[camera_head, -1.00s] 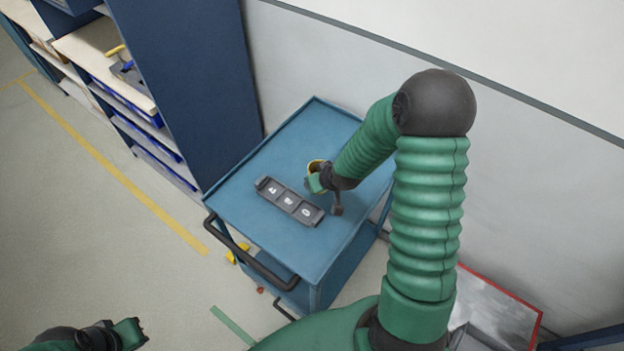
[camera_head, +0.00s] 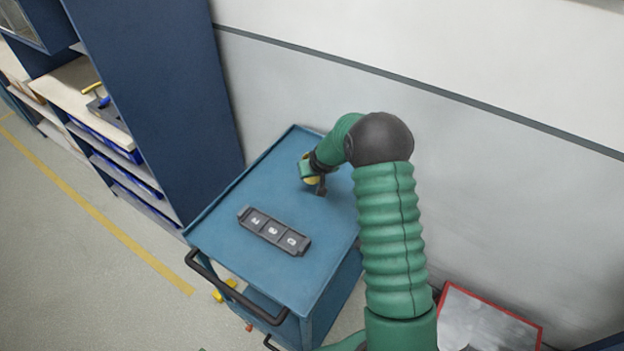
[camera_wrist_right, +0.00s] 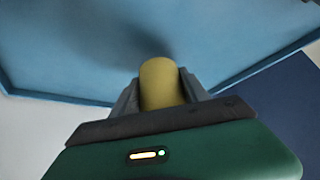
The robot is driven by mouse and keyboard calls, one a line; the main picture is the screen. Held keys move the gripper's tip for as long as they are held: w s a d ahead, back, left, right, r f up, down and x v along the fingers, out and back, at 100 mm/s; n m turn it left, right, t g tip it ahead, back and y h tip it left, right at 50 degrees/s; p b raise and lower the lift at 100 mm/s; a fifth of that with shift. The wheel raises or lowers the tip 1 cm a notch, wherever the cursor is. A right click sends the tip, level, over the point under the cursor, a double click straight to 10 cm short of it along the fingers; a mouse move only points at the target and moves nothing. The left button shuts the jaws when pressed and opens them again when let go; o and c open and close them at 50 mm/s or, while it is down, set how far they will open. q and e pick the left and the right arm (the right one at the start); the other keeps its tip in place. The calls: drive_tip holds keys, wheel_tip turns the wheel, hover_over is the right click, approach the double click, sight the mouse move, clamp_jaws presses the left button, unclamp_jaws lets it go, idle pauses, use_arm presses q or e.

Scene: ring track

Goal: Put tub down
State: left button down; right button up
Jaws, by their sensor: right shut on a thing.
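The yellow tub (camera_wrist_right: 160,84) is between the two fingers of my right gripper (camera_wrist_right: 160,95), which is shut on it. In the head view a bit of the yellow tub (camera_head: 311,181) shows under my right gripper (camera_head: 312,172), at the far part of the blue cart top (camera_head: 290,185). The arm hides much of the tub. I cannot tell whether the tub touches the cart top. My left gripper is out of view.
A dark tray (camera_head: 273,231) with three numbered compartments lies on the cart's near part. A black handle (camera_head: 235,290) is at the cart's front. A blue shelf unit (camera_head: 150,80) stands at left, a wall (camera_head: 450,150) behind. The cart top's left side is clear.

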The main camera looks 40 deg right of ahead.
sight(311, 180)
drive_tip(key=f, duration=0.3)
drive_tip(key=shift+w+a, duration=0.15)
drive_tip(key=shift+a, duration=0.15)
drive_tip(key=shift+d+f, duration=0.1)
drive_tip(key=shift+f, duration=0.1)
drive_tip(key=o, duration=1.6)
drive_tip(key=shift+d, duration=0.15)
drive_tip(key=a+v, duration=0.1)
drive_tip(key=v, duration=1.1)
drive_tip(key=s+a+n+g+y, duration=0.1)
drive_tip(key=s+a, duration=0.4)
drive_tip(key=a, duration=0.3)
drive_tip(key=s+a+n+g+y, duration=0.1)
drive_tip(key=s+a+n, duration=0.1)
drive_tip(key=s+a, duration=0.4)
drive_tip(key=s+a+n+g, duration=0.1)
drive_tip(key=s+a, duration=0.5)
drive_tip(key=a, duration=0.6)
drive_tip(key=shift+r+n+y, duration=0.4)
drive_tip(key=shift+n, duration=0.2)
